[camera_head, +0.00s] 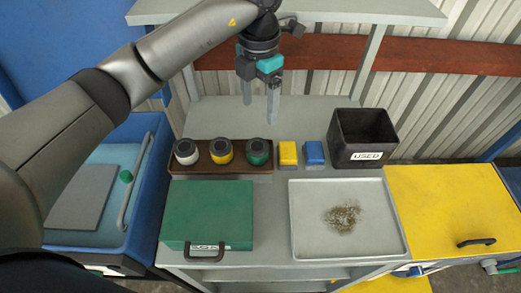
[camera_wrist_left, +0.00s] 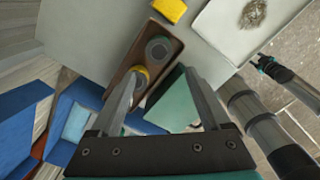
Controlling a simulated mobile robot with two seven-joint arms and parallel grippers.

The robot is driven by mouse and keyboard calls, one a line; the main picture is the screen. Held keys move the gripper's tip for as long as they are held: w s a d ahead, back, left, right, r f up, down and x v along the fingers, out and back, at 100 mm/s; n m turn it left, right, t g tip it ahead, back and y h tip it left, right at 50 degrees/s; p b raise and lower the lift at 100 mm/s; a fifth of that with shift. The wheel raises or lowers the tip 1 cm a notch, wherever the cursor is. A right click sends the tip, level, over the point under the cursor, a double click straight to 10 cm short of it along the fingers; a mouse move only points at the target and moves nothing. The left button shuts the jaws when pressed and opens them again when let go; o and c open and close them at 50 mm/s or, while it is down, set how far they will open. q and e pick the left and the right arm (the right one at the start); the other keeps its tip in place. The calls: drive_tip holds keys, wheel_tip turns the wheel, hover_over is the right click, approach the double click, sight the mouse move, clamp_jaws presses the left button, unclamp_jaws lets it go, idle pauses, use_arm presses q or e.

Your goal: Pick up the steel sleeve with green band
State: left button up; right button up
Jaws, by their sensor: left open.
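The steel sleeve with green band (camera_head: 258,151) stands at the right end of a brown rack (camera_head: 212,170), right of a yellow-banded sleeve (camera_head: 221,151) and a white-banded one (camera_head: 187,151). My left gripper (camera_head: 261,110) is open and empty, pointing down above and behind the green-banded sleeve, apart from it. In the left wrist view the green-banded sleeve (camera_wrist_left: 158,49) shows beyond the spread fingertips, and the yellow-banded one (camera_wrist_left: 139,78) lies nearer the left finger. My right gripper (camera_wrist_left: 264,64) shows small and dark at the right; its finger opening is unclear.
Yellow (camera_head: 288,153) and blue (camera_head: 314,153) blocks and a black bin marked USED (camera_head: 364,138) stand right of the rack. A green case (camera_head: 210,212) and a pale tray with shavings (camera_head: 302,240) lie in front. A shelf (camera_head: 330,10) overhangs the back.

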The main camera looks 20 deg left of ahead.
use_arm(q)
approach(257, 146)
drive_tip(key=f, duration=0.5)
drive_tip(key=shift+d+f, duration=0.25)
drive_tip(key=shift+d, duration=0.05)
drive_tip(key=shift+a+f, duration=0.15)
drive_tip(key=shift+f, duration=1.35)
drive_tip(key=shift+a+f, duration=0.1)
drive_tip(key=shift+f, duration=1.35)
drive_tip(key=shift+c, duration=0.2)
drive_tip(key=shift+r, duration=0.1)
clamp_jaws()
